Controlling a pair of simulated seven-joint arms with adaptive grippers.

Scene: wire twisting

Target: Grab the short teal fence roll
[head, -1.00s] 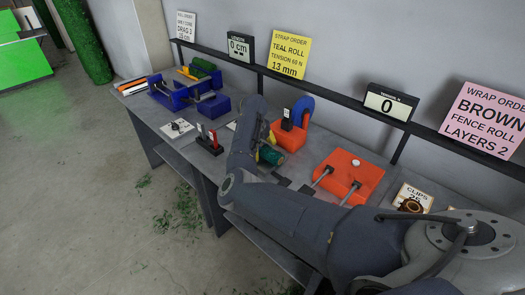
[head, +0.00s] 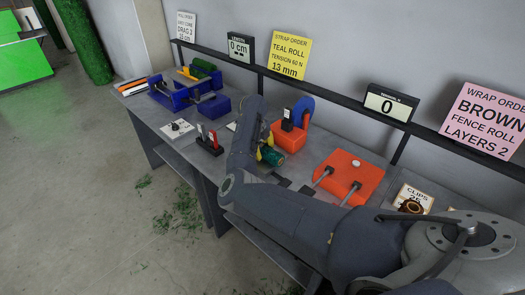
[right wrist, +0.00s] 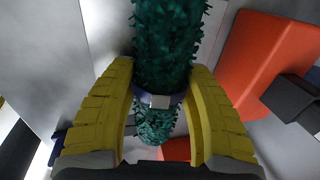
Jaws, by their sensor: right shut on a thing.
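The short teal fence roll (right wrist: 168,45) fills the top middle of the right wrist view, a bristly green-teal cylinder with a dark blue band and a pale clasp around it. My right gripper (right wrist: 160,100) has yellow fingers on both sides of the roll, closed on it near the band. In the head view the teal roll (head: 272,157) shows as a small dark teal piece beside the yellow fingers of my right gripper (head: 262,152), partly hidden by my right arm. My left gripper does not show.
An orange block with a blue wheel (head: 291,136) stands just behind the roll. An orange-red box with two rods (head: 352,175) is to the right. A blue fixture (head: 180,92) and a stand with red and white pieces (head: 209,143) are left. The clips box (head: 413,198) is at right.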

